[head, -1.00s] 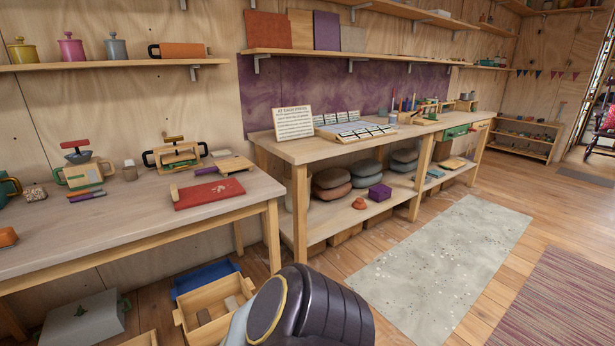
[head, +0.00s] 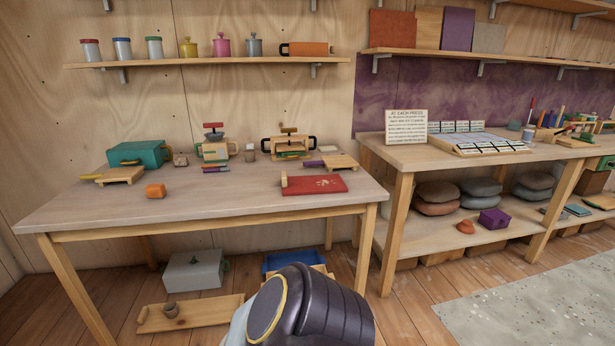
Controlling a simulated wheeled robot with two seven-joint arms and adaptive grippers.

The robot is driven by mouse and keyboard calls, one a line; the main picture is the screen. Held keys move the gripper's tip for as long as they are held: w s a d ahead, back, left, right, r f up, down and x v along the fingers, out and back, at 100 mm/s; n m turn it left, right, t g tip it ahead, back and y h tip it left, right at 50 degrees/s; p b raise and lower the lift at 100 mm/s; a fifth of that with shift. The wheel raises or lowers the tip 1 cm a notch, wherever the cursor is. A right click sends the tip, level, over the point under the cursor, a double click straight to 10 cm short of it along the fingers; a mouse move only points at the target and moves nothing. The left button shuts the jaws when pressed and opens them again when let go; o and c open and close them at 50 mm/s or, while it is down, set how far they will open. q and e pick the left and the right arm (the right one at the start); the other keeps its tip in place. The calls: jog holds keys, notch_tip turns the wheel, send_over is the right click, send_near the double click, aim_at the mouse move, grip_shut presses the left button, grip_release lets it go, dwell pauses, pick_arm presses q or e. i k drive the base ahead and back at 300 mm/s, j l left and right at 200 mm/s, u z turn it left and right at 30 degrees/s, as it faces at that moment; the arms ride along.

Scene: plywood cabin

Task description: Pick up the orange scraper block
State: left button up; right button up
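An orange block (head: 155,190) sits on the left part of the wooden workbench (head: 110,214), near its front edge. It looks like a small chunky block and nothing touches it. A dark rounded part of my own arm shows at the bottom middle of the head view. Neither of my grippers shows in the head view.
A green box (head: 138,153), a small wooden board (head: 120,175), small presses (head: 213,148) and a red board (head: 313,184) share the bench. A grey box (head: 194,270) and a wooden tray (head: 190,314) lie on the floor below. A second bench (head: 400,215) stands to the right.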

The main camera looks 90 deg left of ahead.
aim_at(156, 191)
jog(key=u, duration=3.9)
